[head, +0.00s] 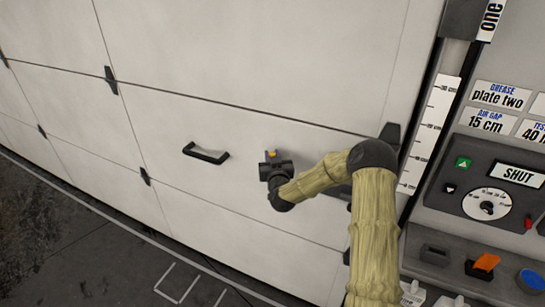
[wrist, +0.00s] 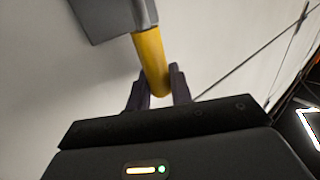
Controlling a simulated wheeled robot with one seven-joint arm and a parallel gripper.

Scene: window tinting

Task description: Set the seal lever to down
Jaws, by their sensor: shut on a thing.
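The seal lever is a yellow bar (wrist: 150,55) that sticks out of a grey block (wrist: 108,14) in the wrist view. My gripper (wrist: 157,86) has its two dark fingers on either side of the bar's free end and is shut on it. In the head view, my gripper (head: 271,166) is at the pale panelled door (head: 240,60), with a small bit of yellow (head: 271,153) showing at its far side. I cannot tell from these views whether the lever stands up or down.
A black pull handle (head: 205,153) sticks out of the door left of my gripper. A white ruler strip (head: 430,130) runs along the door's right edge. At the right is a control panel with a dial (head: 487,204), a SHUT sign (head: 518,175) and an orange switch (head: 485,262).

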